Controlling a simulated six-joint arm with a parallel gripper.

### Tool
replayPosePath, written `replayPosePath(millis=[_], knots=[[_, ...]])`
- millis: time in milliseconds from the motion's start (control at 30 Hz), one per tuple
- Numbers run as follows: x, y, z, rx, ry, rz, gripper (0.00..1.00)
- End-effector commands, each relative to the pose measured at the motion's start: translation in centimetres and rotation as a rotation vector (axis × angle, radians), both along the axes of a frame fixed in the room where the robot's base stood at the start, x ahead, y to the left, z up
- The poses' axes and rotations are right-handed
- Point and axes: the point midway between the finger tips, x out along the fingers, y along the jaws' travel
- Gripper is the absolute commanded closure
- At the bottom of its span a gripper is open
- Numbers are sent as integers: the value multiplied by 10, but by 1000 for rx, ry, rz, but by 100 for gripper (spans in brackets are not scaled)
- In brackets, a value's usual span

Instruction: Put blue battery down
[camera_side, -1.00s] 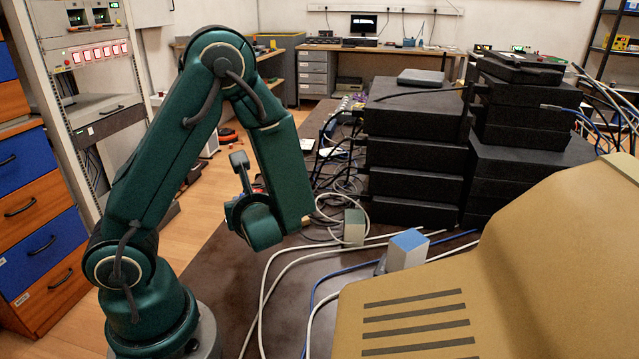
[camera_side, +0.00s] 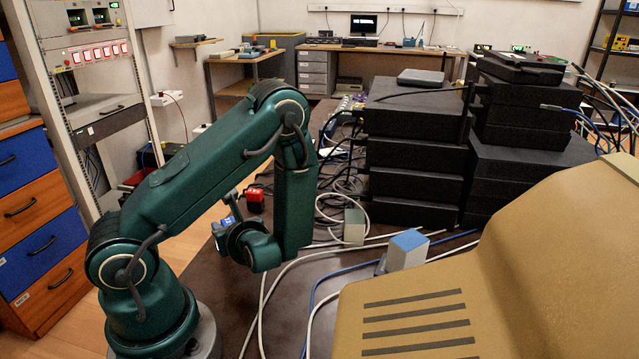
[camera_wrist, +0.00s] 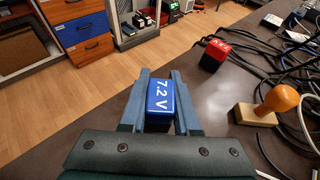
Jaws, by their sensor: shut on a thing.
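The blue battery (camera_wrist: 161,98), marked 7.2 V in white, sits between the two fingers of my gripper (camera_wrist: 155,92) in the wrist view. My gripper is shut on it. In the side view the blue battery (camera_side: 225,228) shows small at the left of my gripper (camera_side: 232,222), low over the dark table top (camera_side: 215,268). I cannot tell whether its underside touches the table. A red battery (camera_wrist: 214,54) stands beyond and to the right in the wrist view; it also shows in the side view (camera_side: 255,200), behind the gripper.
A wooden stamp with an orange knob (camera_wrist: 277,100) stands right of my gripper in the wrist view. Tangled cables (camera_wrist: 270,60) lie along the table's right side. Black stacked boxes (camera_side: 415,150) stand further right. The table's left edge (camera_wrist: 140,65) lies close to the battery.

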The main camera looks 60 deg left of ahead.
Motion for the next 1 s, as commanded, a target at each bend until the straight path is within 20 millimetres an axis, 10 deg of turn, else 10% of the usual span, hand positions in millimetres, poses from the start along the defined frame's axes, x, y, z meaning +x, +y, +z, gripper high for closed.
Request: replayPosePath(millis=[700,733,800,1000], knots=[[0,0,-30,0,0,0,100],[0,0,-30,0,0,0,67],[0,0,-30,0,-1,-1,40],[0,0,-29,0,0,0,40]])
